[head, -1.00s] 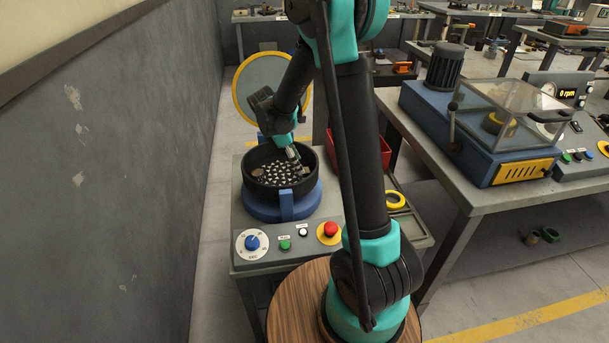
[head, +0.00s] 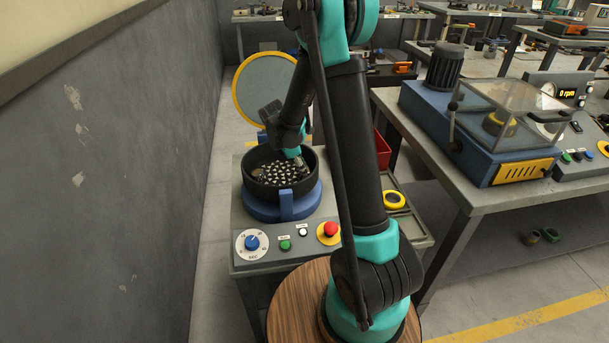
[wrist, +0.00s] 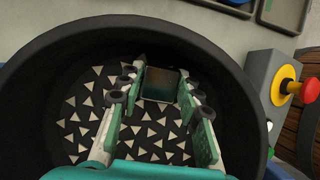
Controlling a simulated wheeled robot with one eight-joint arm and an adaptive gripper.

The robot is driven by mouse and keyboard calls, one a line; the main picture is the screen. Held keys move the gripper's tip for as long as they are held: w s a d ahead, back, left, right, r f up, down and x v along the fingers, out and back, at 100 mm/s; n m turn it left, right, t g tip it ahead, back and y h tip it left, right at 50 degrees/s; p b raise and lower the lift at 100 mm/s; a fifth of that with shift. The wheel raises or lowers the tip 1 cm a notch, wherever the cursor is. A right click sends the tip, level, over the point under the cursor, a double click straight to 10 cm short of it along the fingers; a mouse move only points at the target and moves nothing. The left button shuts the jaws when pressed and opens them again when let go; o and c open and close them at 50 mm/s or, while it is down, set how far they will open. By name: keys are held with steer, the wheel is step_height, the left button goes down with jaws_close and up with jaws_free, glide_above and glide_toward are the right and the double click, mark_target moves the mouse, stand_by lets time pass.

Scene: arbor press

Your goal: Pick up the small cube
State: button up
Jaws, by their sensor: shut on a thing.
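The small cube (wrist: 160,86) shows in the wrist view as a dark block with a brownish-green face. My gripper (wrist: 162,78) is shut on it, with one finger on each side near the tips. The cube is inside the black round bowl (wrist: 38,75); whether it touches the floor of the bowl I cannot tell. In the head view my gripper (head: 299,162) reaches down into the right part of the bowl (head: 281,190). The cube cannot be made out there.
Many pale triangular pieces (wrist: 85,100) cover the bowl floor. The bowl's high wall surrounds my gripper. A red stop button (head: 331,229) and a blue knob (head: 252,242) stand in front. A grey wall (head: 110,170) is at left, a blue machine (head: 480,135) at right.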

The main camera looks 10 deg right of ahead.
jaws_close()
steer(key=shift+r, duration=0.15)
